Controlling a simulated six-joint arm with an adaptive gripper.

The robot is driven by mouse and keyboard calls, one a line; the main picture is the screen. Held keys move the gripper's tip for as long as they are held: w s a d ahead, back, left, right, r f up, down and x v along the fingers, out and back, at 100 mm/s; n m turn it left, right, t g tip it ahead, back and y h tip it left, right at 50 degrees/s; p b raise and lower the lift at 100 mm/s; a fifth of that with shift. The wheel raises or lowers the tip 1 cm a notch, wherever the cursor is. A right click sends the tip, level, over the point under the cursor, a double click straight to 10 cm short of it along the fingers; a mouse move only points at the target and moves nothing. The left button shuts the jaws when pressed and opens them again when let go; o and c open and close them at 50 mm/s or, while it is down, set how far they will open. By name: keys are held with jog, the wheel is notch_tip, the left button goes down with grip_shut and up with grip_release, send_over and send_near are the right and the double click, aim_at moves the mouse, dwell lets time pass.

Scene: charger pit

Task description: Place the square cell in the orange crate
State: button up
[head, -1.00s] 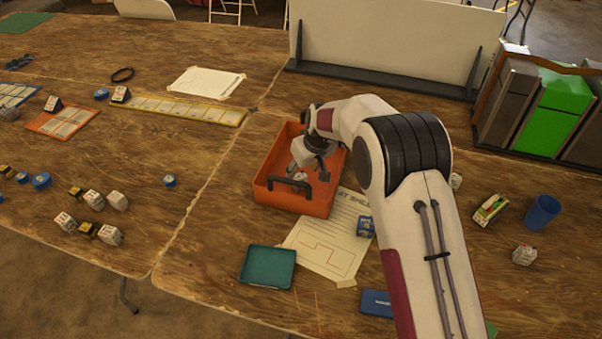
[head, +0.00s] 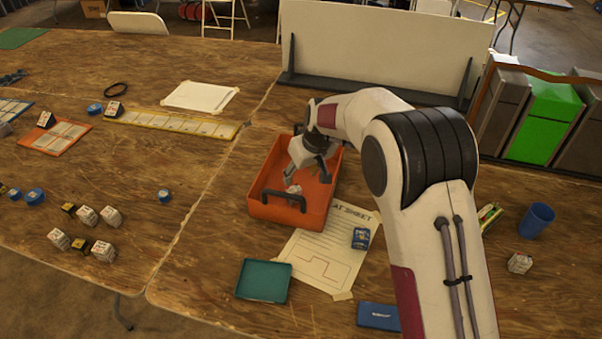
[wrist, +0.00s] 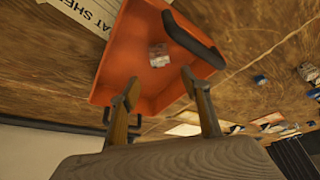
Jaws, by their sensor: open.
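The orange crate (head: 262,208) stands on the table in the middle of the head view, its dark handle toward the front. A small pale, block-shaped cell (head: 293,190) lies inside it near the handle. The cell (wrist: 159,55) shows in the wrist view on the crate floor (wrist: 130,50), apart from both fingers. My gripper (head: 309,180) is over the crate, open and empty. Its two fingers (wrist: 162,92) are spread wide in the wrist view, with the cell beyond their tips.
A sheet (head: 318,262) with a blue box (head: 361,238) lies in front of the crate, and a teal tray (head: 263,281) nearby. A blue cup (head: 537,220) stands right. Several white and yellow blocks (head: 87,216) lie left. A white panel (head: 385,50) stands behind.

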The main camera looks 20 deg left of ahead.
jog(key=shift+r, duration=0.1)
dwell(0.5)
jog(key=s+d+r+m+t+h, duration=0.1)
jog(key=s+d+r+m, duration=0.1)
jog(key=s+d+r, duration=0.7)
jog(key=s+d+r+m, duration=0.2)
jog(key=s+d+r, duration=0.3)
jog(key=d+r, duration=0.75)
jog(key=s+d+m, duration=0.1)
jog(key=s+d, duration=0.3)
jog(key=s, duration=0.4)
jog(key=s+d+m+t+h, duration=0.1)
jog(key=s+d+m, duration=0.1)
jog(key=s+d, duration=0.3)
jog(key=s+d+f+m+h, duration=0.1)
jog(key=s+d, duration=0.4)
jog(key=s, duration=0.6)
jog(key=shift+s+m, duration=0.2)
jog(key=shift+m, duration=0.3)
